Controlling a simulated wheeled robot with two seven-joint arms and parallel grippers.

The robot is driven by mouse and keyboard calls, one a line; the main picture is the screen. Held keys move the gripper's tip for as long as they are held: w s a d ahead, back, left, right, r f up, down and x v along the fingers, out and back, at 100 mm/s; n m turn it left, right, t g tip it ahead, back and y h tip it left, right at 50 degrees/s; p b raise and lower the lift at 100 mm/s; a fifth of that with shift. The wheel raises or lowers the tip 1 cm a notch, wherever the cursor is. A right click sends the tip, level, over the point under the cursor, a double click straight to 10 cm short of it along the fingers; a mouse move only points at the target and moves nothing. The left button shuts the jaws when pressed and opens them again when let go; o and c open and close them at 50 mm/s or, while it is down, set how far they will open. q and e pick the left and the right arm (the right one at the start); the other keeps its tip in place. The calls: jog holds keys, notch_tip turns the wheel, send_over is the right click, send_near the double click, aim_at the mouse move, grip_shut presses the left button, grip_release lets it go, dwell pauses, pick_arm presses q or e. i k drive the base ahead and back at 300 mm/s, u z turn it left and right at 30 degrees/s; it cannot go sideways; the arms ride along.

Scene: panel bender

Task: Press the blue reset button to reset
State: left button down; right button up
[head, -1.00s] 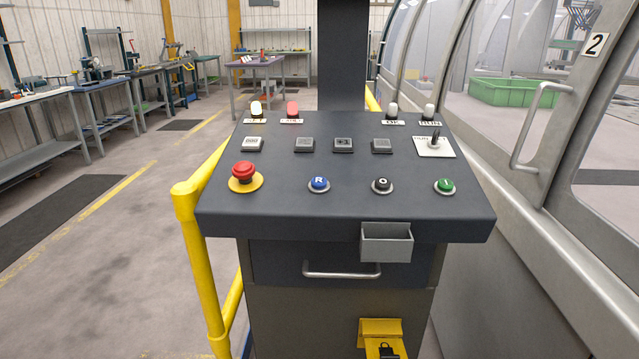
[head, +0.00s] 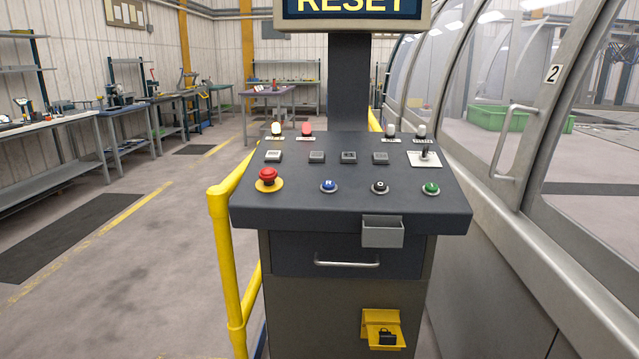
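The blue reset button (head: 328,186) sits in the front row of the dark control console (head: 290,209), between the red emergency stop (head: 267,176) on its yellow base and the black button (head: 380,187). A green button (head: 430,188) is at the right end of that row. A screen (head: 352,8) above the console reads "RESET"; its top is cut off. Neither of my grippers is in the head view.
A yellow rail (head: 222,260) runs along the console's left side. A grey bin (head: 382,232) and a drawer handle (head: 346,263) stick out in front. A yellow pedal bracket (head: 383,325) is lower down. The machine's glazed enclosure (head: 514,190) stands at right. Open floor lies left.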

aim_at(329, 184)
jog(key=u, duration=0.9)
jog(key=i, duration=0.8)
jog(key=z, duration=2)
